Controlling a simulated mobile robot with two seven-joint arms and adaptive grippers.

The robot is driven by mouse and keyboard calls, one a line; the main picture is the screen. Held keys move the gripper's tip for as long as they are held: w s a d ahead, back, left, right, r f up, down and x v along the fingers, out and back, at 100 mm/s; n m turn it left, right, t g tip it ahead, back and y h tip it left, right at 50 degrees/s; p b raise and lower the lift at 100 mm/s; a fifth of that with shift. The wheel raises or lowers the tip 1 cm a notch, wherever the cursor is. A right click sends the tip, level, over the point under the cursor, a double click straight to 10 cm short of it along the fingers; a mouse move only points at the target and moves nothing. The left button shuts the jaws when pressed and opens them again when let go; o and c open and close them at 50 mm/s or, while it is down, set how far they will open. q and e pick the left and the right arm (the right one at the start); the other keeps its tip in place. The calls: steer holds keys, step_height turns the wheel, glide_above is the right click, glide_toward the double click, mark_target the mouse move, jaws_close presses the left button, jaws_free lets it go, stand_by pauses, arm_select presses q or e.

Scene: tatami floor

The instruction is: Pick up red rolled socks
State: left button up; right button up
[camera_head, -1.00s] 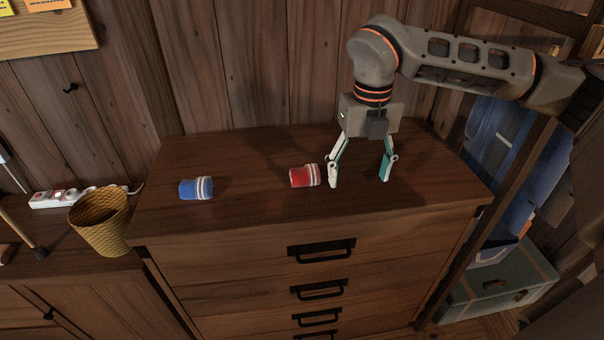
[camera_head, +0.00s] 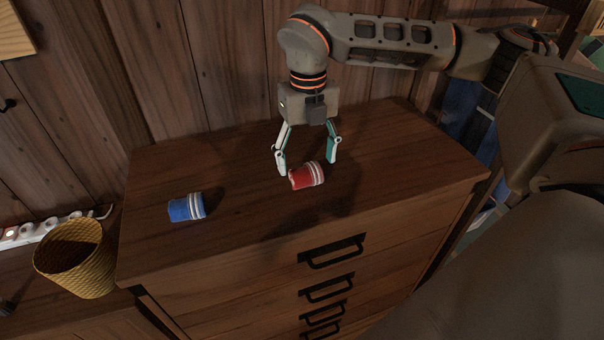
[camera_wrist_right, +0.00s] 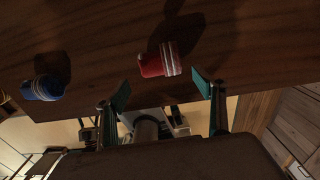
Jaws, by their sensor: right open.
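The red rolled socks (camera_head: 307,176), with white stripes at one end, lie on the dresser top (camera_head: 400,160). My right gripper (camera_head: 307,168) is open, pointing down over the dresser at the socks. In the head view its fingers stand to either side of and slightly behind the socks, with the left fingertip close to their left end; I cannot tell whether it touches. In the right wrist view the red socks (camera_wrist_right: 158,62) lie ahead of the two spread fingertips (camera_wrist_right: 160,90), roughly between them. My left gripper is not in view.
Blue rolled socks (camera_head: 187,207) with white stripes lie on the dresser's left part; they also show in the wrist view (camera_wrist_right: 43,88). A yellow woven basket (camera_head: 75,262) and a power strip (camera_head: 50,229) are left of the dresser. A wooden wall stands behind.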

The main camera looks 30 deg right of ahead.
mark_target(307, 169)
steer(key=f, duration=0.4)
steer(key=shift+w+d+f, duration=0.2)
steer(key=shift+w+d, duration=0.05)
steer(key=shift+w, duration=0.1)
steer(key=shift+f, duration=0.65)
steer(key=c, duration=1)
